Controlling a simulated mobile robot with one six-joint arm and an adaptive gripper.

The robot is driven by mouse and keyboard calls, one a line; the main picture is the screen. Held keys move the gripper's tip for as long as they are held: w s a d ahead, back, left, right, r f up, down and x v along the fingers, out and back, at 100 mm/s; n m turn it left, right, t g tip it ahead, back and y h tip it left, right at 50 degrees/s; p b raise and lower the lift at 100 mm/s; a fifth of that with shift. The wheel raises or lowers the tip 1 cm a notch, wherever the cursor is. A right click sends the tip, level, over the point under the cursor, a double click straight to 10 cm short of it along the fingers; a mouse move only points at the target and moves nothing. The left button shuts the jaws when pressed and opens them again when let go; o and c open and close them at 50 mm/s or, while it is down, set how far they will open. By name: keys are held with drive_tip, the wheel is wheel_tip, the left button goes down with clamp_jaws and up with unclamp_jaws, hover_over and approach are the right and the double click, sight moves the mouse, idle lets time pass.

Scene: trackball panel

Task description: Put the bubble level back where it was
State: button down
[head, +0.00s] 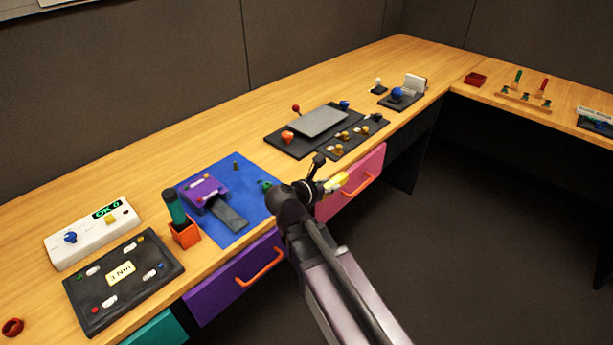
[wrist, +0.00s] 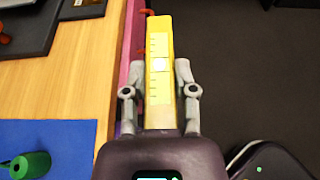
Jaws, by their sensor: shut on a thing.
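The bubble level is a long yellow bar (wrist: 159,50) with a pale marked face. In the wrist view it lies between the two grey fingers of my gripper (wrist: 157,80), which is shut on it, and its far end sticks out past the fingertips. In the head view the level (head: 336,183) is a small yellow piece at the end of my gripper (head: 322,188), in front of the desk edge by the pink drawer. My arm hides part of it there.
The wooden desk (head: 215,125) carries a blue mat (head: 232,228) with a purple device, a dark panel (head: 290,133) with a grey plate, an orange cup (head: 185,234) and a white box (head: 88,243). A pink drawer (head: 345,190) and a purple drawer (head: 225,287) sit below the edge.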

drive_tip(key=shift+d, duration=0.1)
drive_tip(key=w, duration=0.2)
drive_tip(key=b, duration=0.2)
hover_over(309, 171)
drive_tip(key=shift+s+f, duration=0.1)
drive_tip(key=shift+f, duration=0.65)
drive_tip(key=shift+f, duration=0.1)
drive_tip(key=shift+f+b, duration=1.5)
drive_tip(key=shift+f, duration=0.2)
drive_tip(key=shift+f, duration=0.2)
drive_tip(key=shift+c, duration=2.1)
unclamp_jaws()
drive_tip(key=shift+r, duration=0.1)
